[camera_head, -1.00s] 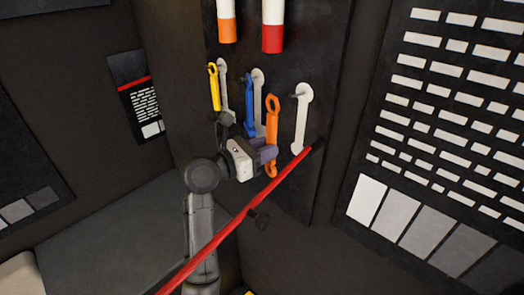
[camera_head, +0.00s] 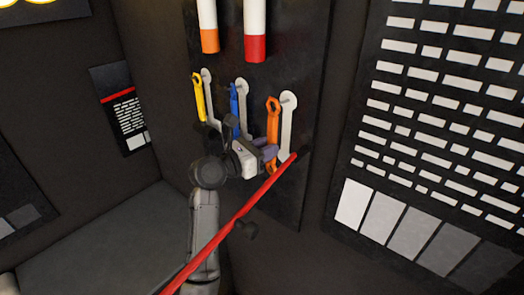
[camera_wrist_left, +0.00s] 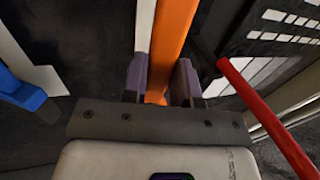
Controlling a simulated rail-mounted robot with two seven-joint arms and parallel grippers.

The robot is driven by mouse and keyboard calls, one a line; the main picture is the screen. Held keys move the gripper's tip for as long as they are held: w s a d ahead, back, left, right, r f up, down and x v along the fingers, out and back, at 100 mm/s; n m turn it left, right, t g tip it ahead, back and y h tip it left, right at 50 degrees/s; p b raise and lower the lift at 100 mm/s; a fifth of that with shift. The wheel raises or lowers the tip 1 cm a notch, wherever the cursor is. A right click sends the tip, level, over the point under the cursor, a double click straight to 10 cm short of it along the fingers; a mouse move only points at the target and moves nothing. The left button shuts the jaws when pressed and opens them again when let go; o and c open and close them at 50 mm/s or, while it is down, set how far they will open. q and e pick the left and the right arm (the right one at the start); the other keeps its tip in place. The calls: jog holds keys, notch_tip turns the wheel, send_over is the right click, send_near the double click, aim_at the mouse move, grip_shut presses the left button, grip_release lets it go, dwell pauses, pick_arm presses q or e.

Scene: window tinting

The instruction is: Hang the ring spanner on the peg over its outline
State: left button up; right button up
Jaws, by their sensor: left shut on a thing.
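The orange spanner (camera_head: 273,122) hangs upright in the grasp of my left gripper (camera_head: 267,152), in front of the dark tool board. In the left wrist view the spanner's shaft (camera_wrist_left: 173,35) runs up between the two shut fingers (camera_wrist_left: 161,82). A pale spanner outline (camera_head: 287,125) with a round head is just right of the orange spanner. The spanner's upper ring is left of the outline's head and slightly lower, apart from it in the picture. I cannot tell its gap from the board. My right gripper is not in view.
A yellow spanner (camera_head: 198,95) and a blue spanner (camera_head: 235,105) are at the left of the board beside pale outlines. A red bar (camera_head: 225,226) slants close to my gripper's right side. Two white-topped tools (camera_head: 208,25) (camera_head: 255,30) hang above.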

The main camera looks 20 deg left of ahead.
pick_arm(q)
jog(key=shift+w+d+f, duration=0.1)
jog(key=shift+w+d, duration=0.2)
jog(key=shift+w, duration=0.55)
jog(key=shift+w+d+f, duration=0.1)
jog(key=shift+w+f, duration=0.15)
jog(key=shift+w, duration=0.15)
jog(key=shift+w, duration=0.1)
jog(key=o, duration=1.1)
jog(key=shift+c, duration=0.2)
jog(key=shift+f, duration=0.1)
jog(key=b+v, duration=0.4)
jog(key=v, duration=0.9)
jog(key=shift+s, duration=0.4)
